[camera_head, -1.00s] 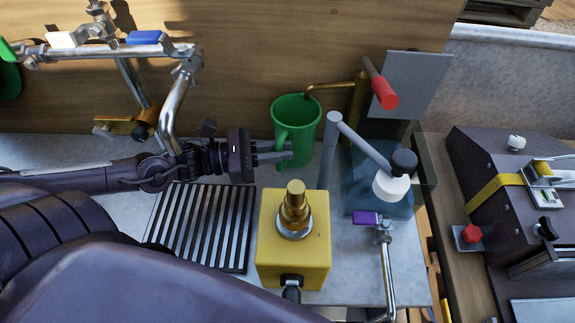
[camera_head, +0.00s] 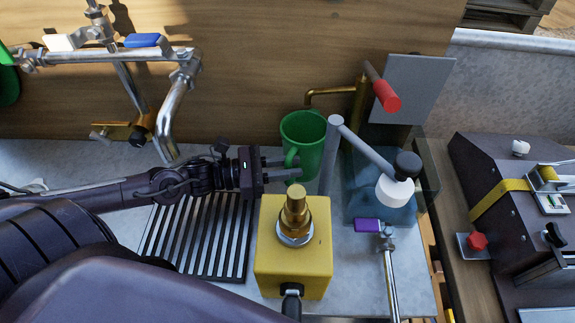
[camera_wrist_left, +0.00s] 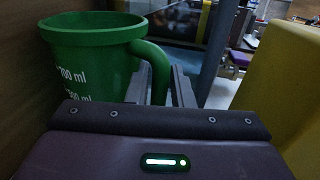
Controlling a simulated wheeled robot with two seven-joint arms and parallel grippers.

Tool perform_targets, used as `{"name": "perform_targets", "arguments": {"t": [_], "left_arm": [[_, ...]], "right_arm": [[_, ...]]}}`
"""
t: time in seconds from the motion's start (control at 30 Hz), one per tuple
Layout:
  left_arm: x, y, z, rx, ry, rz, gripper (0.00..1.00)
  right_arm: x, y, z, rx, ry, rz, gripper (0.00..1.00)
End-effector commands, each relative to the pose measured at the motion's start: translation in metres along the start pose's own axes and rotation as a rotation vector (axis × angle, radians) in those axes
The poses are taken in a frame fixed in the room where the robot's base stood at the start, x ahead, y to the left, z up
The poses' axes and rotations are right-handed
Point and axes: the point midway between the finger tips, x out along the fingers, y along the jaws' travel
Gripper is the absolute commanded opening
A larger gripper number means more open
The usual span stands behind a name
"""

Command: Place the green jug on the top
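The green jug (camera_head: 311,150) is near the wooden back wall, behind the yellow block, and looks upright. In the left wrist view the jug (camera_wrist_left: 90,60) shows its rim, its white volume marks and its handle. My left gripper (camera_head: 293,167) is at the jug's handle from the left. In the left wrist view its two fingers (camera_wrist_left: 162,90) lie one on each side of the handle and look closed around it. The jug's base is partly hidden, so I cannot tell if it touches the grey worktop (camera_head: 345,270). My right gripper is out of view.
A yellow block with a brass fitting (camera_head: 293,270) stands just in front. A brass spout (camera_head: 335,91), a grey post (camera_head: 330,155) and a red-handled lever (camera_head: 385,95) stand close behind and right. A slatted grate (camera_head: 205,235) lies left. A purple-handled valve (camera_head: 368,225) is right.

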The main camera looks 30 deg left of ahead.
Motion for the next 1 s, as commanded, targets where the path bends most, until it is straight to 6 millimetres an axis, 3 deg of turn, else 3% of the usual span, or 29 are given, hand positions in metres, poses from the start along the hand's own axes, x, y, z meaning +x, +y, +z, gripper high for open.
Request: {"name": "perform_targets", "arguments": {"t": [0.1, 0.47, 0.67, 1.0], "left_arm": [[0.0, 0.0, 0.0, 0.0, 0.0, 0.0, 0.36], [0.0, 0.0, 0.005, 0.0, 0.0, 0.001, 0.36], [-0.021, 0.0, 0.002, -0.002, 0.007, 0.001, 0.36], [-0.077, -0.001, 0.005, -0.004, 0.006, 0.0, 0.36]], "right_arm": [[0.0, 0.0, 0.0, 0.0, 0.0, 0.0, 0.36], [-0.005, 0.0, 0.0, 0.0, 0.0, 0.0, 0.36], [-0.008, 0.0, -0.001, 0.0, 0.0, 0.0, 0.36], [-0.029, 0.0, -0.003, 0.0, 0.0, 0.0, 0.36]]}}
